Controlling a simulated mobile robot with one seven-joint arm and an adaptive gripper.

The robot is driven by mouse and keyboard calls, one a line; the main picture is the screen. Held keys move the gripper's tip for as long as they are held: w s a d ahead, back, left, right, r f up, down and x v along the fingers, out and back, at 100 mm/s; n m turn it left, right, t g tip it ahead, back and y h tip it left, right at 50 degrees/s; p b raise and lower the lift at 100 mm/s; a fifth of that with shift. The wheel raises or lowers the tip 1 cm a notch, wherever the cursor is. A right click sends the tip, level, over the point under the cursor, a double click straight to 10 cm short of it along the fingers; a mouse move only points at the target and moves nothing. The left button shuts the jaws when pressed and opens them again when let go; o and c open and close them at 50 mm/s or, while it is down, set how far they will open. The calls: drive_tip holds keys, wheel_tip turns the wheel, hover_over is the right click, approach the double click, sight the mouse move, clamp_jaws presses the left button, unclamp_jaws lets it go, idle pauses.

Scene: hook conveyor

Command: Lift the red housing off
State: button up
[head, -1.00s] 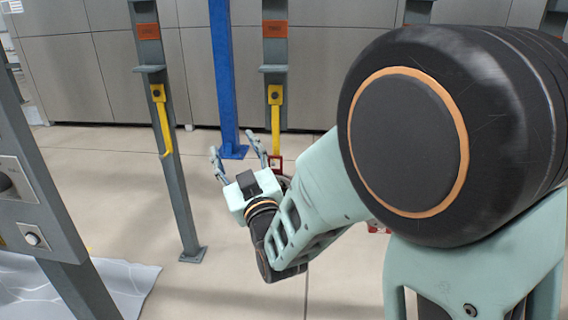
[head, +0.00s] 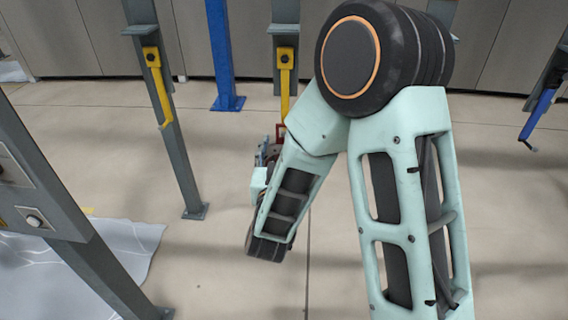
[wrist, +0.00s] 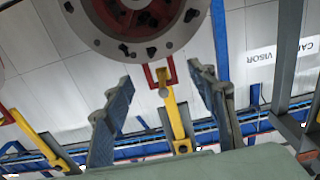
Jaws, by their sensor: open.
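My arm hides most of the housing there.
An empty yellow hook (head: 155,85) hangs on a grey post to the left. A blue post (head: 219,55) stands behind. A blue hook (head: 540,112) is at far right. A grey frame (head: 60,200) stands near left beside a pale sheet (head: 90,260). Floor between is clear.

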drive_tip(key=w+p, duration=0.1)
drive_tip(key=w, duration=0.1)
drive_tip(key=w+p, duration=0.1)
drive_tip(key=w, duration=0.2)
drive_tip(key=shift+d+r, duration=0.1)
drive_tip(key=shift+d, duration=0.1)
drive_tip(key=shift+w, duration=0.2)
drive_tip(key=shift+c, duration=0.6)
clamp_jaws()
drive_tip(key=shift+w+a+r, duration=0.1)
drive_tip(key=shift+r, duration=0.1)
